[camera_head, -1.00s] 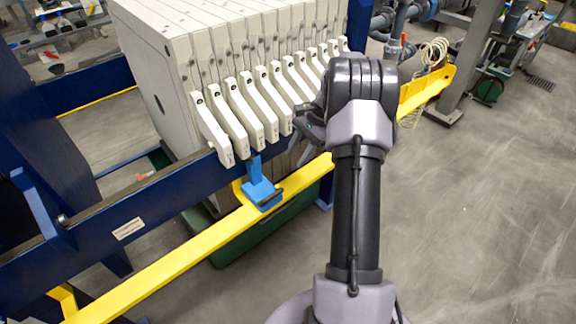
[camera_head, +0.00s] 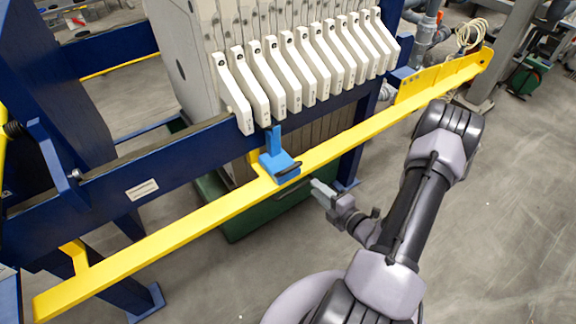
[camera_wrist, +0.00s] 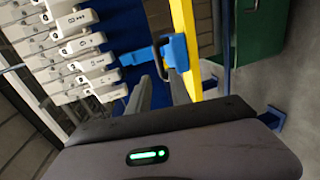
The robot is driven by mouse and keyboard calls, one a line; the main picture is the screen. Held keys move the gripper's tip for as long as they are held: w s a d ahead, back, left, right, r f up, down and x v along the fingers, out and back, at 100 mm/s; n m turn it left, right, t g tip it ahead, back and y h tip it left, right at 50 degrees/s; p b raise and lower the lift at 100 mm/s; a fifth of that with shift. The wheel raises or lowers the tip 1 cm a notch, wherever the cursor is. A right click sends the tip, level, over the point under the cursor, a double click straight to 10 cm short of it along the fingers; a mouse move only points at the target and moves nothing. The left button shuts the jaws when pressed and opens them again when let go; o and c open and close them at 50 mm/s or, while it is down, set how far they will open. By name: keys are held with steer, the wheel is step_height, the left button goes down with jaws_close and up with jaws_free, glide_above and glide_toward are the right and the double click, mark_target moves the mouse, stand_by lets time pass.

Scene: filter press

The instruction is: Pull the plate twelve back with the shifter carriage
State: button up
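The shifter carriage (camera_head: 279,167) is a blue block with a black handle. It sits on the yellow rail (camera_head: 190,222), and its upright blue arm stands below the handles at the near end of the plate row. White filter plates with handles (camera_head: 237,100) stand in a row; I cannot tell which is plate twelve. My gripper (camera_head: 318,188) is just right of and below the carriage, apart from it, empty. In the wrist view the carriage (camera_wrist: 179,52) shows beyond my fingers (camera_wrist: 160,92), which stand apart with a gap.
The blue press frame (camera_head: 120,185) runs along the plates behind the yellow rail. A green tray (camera_head: 255,215) lies under the press. Blue feet (camera_head: 147,300) stand on the floor. The grey floor (camera_head: 510,220) on the right is open. Pipes and a coiled hose are at the back right.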

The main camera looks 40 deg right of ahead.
mark_target(287, 164)
steer(key=b+x, duration=0.3)
steer(key=x, duration=1.3)
steer(key=shift+w+a+b, duration=0.1)
steer(key=shift+w+b, duration=0.2)
steer(key=shift+b, duration=0.05)
jaws_close()
stand_by(0.4)
